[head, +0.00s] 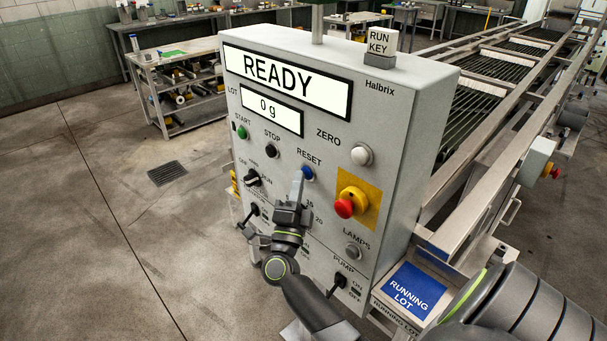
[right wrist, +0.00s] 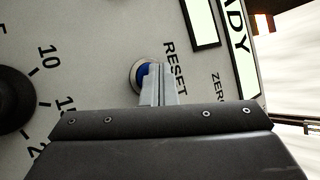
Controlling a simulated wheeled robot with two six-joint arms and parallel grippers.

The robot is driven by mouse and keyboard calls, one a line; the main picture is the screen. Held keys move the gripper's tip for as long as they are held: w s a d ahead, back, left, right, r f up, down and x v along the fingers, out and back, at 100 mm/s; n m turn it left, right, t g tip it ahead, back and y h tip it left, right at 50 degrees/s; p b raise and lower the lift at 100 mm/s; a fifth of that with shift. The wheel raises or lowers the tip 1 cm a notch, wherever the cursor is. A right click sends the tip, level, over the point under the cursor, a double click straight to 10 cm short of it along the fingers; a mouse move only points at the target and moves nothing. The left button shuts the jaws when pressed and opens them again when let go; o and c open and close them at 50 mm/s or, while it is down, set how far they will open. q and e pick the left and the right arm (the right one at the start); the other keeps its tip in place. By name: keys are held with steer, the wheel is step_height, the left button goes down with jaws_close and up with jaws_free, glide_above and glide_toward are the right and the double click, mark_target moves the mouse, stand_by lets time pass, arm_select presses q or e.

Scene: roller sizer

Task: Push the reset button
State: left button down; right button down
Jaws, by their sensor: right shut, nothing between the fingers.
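The reset button (head: 307,173) is a small blue round button under the word RESET on the grey front panel (head: 322,140). My right gripper (head: 299,175) is shut and empty, its fingertips just left of the button in the head view. In the right wrist view, the closed fingers (right wrist: 157,70) cover part of the blue reset button (right wrist: 143,74) inside its pale ring. The tips are at or very close to the button; whether they touch or press it cannot be told. My left gripper is not seen.
Near the button are a green start button (head: 241,132), a black stop button (head: 271,151), a white zero button (head: 361,155) and a red emergency stop (head: 344,207) on a yellow plate. A black dial (right wrist: 14,100) lies beside my fingers. A roller conveyor (head: 488,95) runs behind the cabinet.

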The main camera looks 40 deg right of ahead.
steer(key=shift+a, duration=0.1)
stand_by(0.4)
steer(key=shift+s+a, duration=0.1)
steer(key=shift+a, duration=0.65)
steer(key=shift+s+a+b, duration=0.15)
steer(key=shift+a+b, duration=0.45)
steer(key=shift+a, duration=1.9)
